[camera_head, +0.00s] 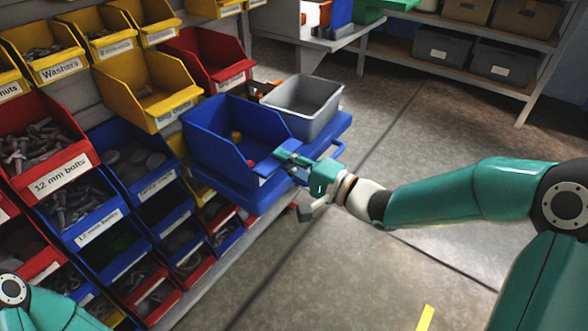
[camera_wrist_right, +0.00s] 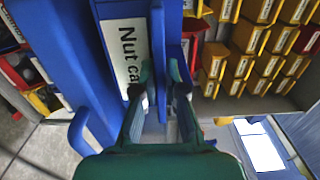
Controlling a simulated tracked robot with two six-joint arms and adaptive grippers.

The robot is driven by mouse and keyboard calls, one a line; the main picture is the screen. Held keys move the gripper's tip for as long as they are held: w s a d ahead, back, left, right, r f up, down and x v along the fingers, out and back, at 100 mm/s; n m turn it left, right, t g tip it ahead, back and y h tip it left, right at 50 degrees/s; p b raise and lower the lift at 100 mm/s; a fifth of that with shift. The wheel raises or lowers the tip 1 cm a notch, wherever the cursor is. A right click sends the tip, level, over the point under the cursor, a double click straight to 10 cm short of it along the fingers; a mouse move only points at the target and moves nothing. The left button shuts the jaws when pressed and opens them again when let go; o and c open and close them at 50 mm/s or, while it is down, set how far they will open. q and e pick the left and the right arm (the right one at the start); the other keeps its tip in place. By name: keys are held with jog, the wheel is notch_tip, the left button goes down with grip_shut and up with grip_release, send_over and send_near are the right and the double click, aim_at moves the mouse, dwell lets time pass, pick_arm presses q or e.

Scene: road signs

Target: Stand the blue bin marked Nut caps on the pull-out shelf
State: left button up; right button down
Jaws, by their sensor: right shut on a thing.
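The blue bin (camera_head: 222,137) is over the left part of the blue pull-out shelf (camera_head: 330,130), looking roughly upright; I cannot tell if its base touches. A few small red and yellow caps lie inside. Its label, reading "Nut ca", shows in the right wrist view (camera_wrist_right: 124,50). My right gripper (camera_head: 283,163) is shut on the bin's front wall; the wrist view shows a finger on each side of the blue wall (camera_wrist_right: 158,50). The shelf and its handle also show at the left there (camera_wrist_right: 50,50). My left gripper is out of view.
A grey open bin (camera_head: 303,100) stands beside the blue bin, on the shelf's far side. A rack of yellow, red and blue bins, including a yellow one (camera_head: 148,85), rises close on the left. The floor (camera_head: 400,250) at the right is open.

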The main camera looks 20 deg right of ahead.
notch_tip(320, 180, down, 2)
jog(key=shift+b, duration=0.4)
jog(key=shift+f, duration=0.1)
jog(key=c, duration=1.7)
grip_release()
jog(key=shift+f, duration=0.1)
jog(key=o, duration=0.5)
jog(key=shift+c, duration=0.2)
